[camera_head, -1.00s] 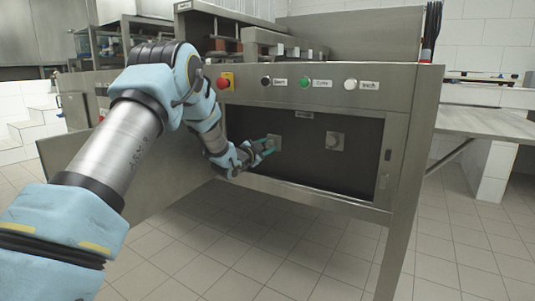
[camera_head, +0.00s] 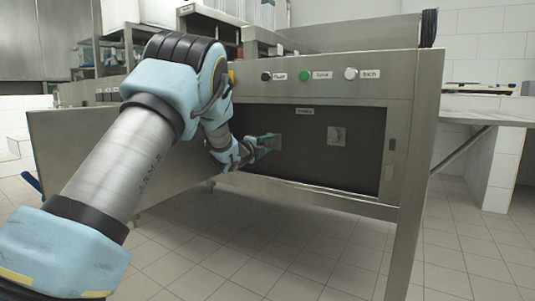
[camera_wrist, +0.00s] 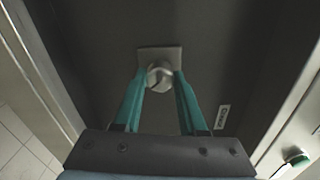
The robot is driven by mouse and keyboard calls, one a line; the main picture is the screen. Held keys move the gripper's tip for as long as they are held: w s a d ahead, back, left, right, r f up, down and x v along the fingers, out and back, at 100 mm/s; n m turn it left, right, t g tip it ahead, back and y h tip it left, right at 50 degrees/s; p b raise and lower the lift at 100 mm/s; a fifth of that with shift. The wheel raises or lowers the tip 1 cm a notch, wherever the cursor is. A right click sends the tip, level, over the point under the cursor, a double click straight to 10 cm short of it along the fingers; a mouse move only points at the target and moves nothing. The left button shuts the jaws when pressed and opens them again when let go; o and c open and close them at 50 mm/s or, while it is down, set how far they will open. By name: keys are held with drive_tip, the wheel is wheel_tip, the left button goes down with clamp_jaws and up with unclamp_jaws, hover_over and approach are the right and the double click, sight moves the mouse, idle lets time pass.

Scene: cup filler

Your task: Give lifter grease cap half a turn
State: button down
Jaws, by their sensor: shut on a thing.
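Two caps sit on square plates inside the dark recess of the steel machine. My gripper (camera_head: 266,144) reaches in from the left to the left cap (camera_head: 277,141). In the wrist view, my teal fingers (camera_wrist: 160,84) stand on either side of this round metal cap (camera_wrist: 159,72) and are shut on it. A slot-like mark crosses its face. The right cap (camera_head: 337,136) is free, apart from my gripper. A small label (camera_head: 304,111) sits at the recess top between the caps and is too small to read; a label (camera_wrist: 222,116) also shows in the wrist view.
An open steel door (camera_head: 85,150) hangs left of the recess, behind my arm. Above the recess are a black button (camera_head: 266,76), a green button (camera_head: 305,76) and a white button (camera_head: 351,74). A side table (camera_head: 490,116) stands at right. The tiled floor in front is clear.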

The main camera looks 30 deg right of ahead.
drive_tip(key=m+b, duration=0.4)
drive_tip(key=shift+f, duration=0.3)
drive_tip(key=m+b, duration=0.3)
drive_tip(key=shift+r+m, duration=0.1)
drive_tip(key=shift+m, duration=0.2)
drive_tip(key=shift+r+b, duration=0.1)
drive_tip(key=shift+b, duration=0.2)
drive_tip(key=shift+c, duration=2.3)
unclamp_jaws()
drive_tip(key=shift+a, duration=0.1)
drive_tip(key=p+v, duration=0.2)
drive_tip(key=v, duration=0.8)
drive_tip(key=shift+s+a+p, duration=0.15)
drive_tip(key=shift+a+p, duration=0.15)
drive_tip(key=shift+p, duration=0.1)
